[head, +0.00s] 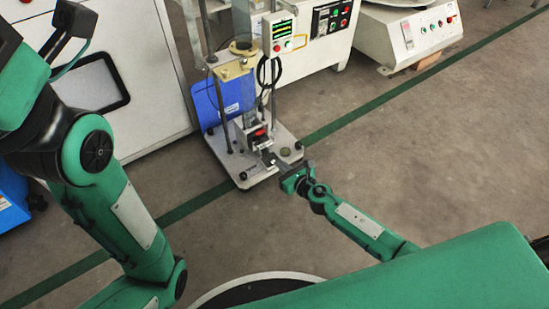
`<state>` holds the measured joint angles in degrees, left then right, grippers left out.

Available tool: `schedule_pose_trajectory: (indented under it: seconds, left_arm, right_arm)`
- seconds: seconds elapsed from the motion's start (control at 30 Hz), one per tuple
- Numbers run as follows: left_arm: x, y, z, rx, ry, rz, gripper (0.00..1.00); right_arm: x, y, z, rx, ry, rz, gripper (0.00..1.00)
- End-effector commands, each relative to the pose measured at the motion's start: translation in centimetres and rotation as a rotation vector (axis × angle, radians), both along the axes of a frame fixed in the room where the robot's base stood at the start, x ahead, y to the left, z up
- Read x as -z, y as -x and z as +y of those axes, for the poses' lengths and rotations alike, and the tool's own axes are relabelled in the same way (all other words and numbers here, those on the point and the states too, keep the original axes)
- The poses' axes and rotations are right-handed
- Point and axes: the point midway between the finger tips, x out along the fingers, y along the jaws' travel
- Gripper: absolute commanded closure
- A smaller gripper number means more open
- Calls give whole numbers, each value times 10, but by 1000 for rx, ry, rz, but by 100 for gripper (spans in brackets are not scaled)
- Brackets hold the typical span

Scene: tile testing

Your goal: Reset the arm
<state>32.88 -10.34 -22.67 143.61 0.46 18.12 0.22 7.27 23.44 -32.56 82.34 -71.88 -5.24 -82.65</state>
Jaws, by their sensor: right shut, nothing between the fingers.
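My right arm comes in from the lower right. Its gripper (270,158) is shut and empty, low over the front of the testing device's pale base plate (243,176). The fingertips are close to a small block with a red part (258,133) on the device; I cannot tell whether they touch it. My left arm, green and black, fills the left side of the view, and its gripper is not in view.
The testing device has vertical rods and a small display (281,36). A blue panel (222,99) stands behind it. White machines (330,22) line the back, with another at the upper right (412,33). A green line crosses the floor. Bare floor (430,140) lies to the right.

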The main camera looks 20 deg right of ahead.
Motion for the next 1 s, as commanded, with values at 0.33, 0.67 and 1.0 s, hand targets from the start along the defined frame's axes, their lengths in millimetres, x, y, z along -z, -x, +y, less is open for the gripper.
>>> schedule_pose_trajectory:
  seconds: [0.33, 0.67, 1.0]
  left_arm:
    - [-3, -3, 2, 0, 4, 12, 70]
    - [-5, -2, 2, -4, 1, 8, 70]
    - [-10, -30, 7, -47, -4, 94, 70]
  right_arm:
    - [-9, 40, -15, -1, 0, 1, 100]
    - [-11, 44, -16, -1, -3, 1, 100]
    - [-147, 74, 68, -132, -652, 139, 100]
